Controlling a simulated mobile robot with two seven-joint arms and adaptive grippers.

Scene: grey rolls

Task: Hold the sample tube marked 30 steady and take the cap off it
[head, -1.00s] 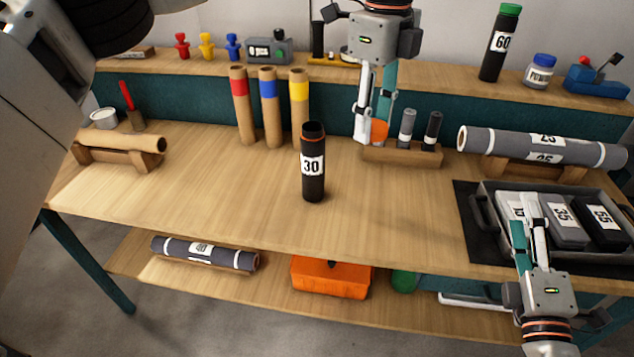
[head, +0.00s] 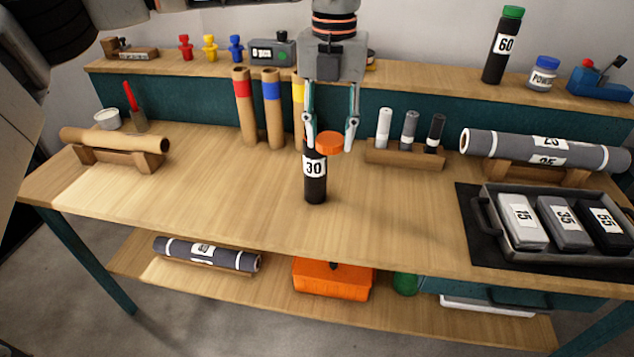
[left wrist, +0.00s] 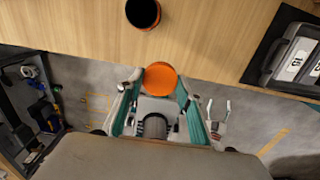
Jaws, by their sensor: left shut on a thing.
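The black tube marked 30 (head: 315,188) stands upright on the table. Its mouth is dark and open in the left wrist view (left wrist: 143,13). My left gripper (head: 330,143) is shut on the orange cap (head: 328,143), which is apart from the tube. In the head view the cap and a finger overlap the tube's top. In the left wrist view the cap (left wrist: 160,78) sits between the fingertips, nearer to me than the tube. Two pale, spread prongs below right there look like my right gripper (left wrist: 219,104), open and empty; it is outside the head view.
A rack of small tubes (head: 405,156) stands right of the tube. A tray of numbered boxes (head: 483,214) lies at the front right. Tall rolls (head: 270,110) stand behind.

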